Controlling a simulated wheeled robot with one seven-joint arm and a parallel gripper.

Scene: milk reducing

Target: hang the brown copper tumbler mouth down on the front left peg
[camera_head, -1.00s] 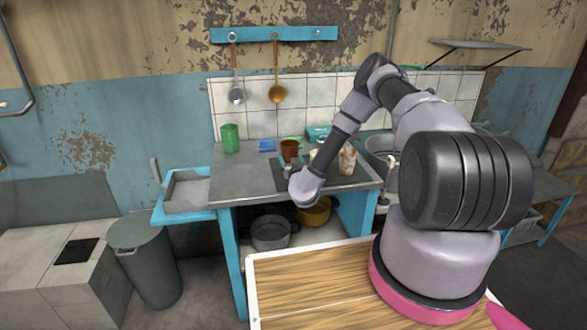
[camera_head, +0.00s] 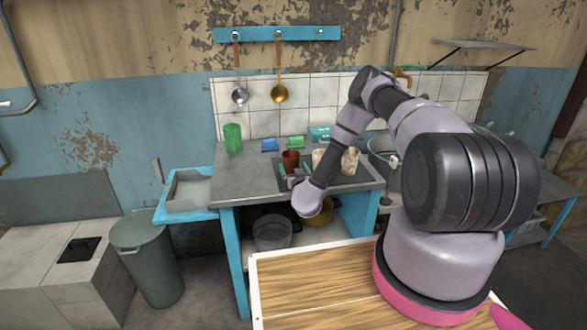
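The brown copper tumbler (camera_head: 290,158) stands on the counter near the front of a dark rack or mat, and its lower part is partly hidden by my gripper. My gripper (camera_head: 289,181) is at the counter's front, just in front of and below the tumbler. It is small and mostly seen from behind my wrist. I cannot tell whether its fingers are apart or touch the tumbler. The pegs are too small or hidden to make out, including the front left one.
Two pale cups, one at the middle (camera_head: 318,158) and one at the right (camera_head: 350,160), stand beside the tumbler. A green glass (camera_head: 232,137) stands at the back left. Blue (camera_head: 269,145) and green (camera_head: 296,142) items lie at the back. The counter's left (camera_head: 240,178) is clear.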

